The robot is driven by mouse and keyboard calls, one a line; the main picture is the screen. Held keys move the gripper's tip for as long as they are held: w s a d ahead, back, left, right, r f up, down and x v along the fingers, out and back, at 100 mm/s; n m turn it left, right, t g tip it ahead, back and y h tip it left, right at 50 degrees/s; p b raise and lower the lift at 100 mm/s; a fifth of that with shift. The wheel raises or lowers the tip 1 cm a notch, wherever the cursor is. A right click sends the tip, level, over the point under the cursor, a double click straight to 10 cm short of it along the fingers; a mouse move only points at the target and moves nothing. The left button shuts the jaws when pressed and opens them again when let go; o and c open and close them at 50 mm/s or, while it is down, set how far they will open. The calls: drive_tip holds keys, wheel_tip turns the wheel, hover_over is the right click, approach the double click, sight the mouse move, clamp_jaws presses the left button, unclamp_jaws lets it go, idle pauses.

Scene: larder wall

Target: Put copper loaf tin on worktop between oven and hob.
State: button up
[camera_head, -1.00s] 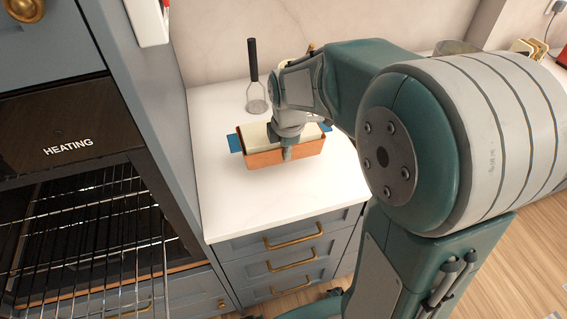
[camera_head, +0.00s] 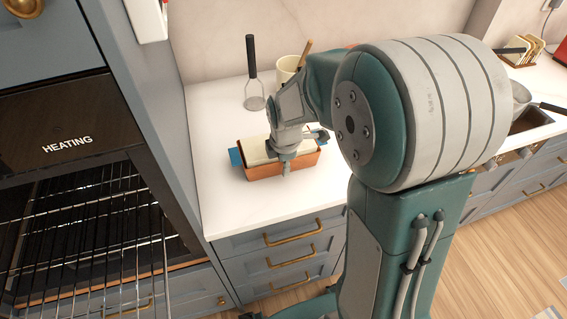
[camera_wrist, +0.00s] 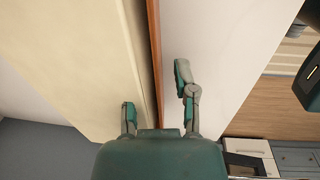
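The copper loaf tin (camera_head: 262,171), cream on top with blue pieces at its ends, appears to rest on the white worktop (camera_head: 240,208), right of the oven (camera_head: 68,143). My gripper (camera_head: 283,165) is low at the tin's near long wall. In the wrist view my gripper (camera_wrist: 158,104) has its fingers spread, one on each side of the copper wall (camera_wrist: 154,55), with gaps showing. The cream area (camera_wrist: 75,60) fills the left of that view. The hob is largely hidden behind my arm; a dark edge (camera_head: 530,121) shows at the right.
A black-handled masher (camera_head: 252,70) and a cream mug (camera_head: 287,68) with a wooden handle in it stand behind the tin. The oven front is open with wire racks (camera_head: 90,225) showing. A pan (camera_head: 520,96) is at the right. Worktop in front of the tin is clear.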

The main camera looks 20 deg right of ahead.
drive_tip(key=shift+r, duration=0.1)
wheel_tip(320, 180, up, 11)
drive_tip(key=s, duration=0.1)
drive_tip(key=s+r+m+t, duration=0.2)
drive_tip(key=s+m, duration=0.7)
drive_tip(key=s+r+m+t, duration=0.2)
drive_tip(key=s+r+m, duration=0.1)
drive_tip(key=s+m, duration=0.5)
drive_tip(key=shift+s+a+m, duration=0.25)
drive_tip(key=shift+s+m, duration=0.1)
drive_tip(key=shift+m, duration=0.15)
drive_tip(key=shift+a, duration=0.1)
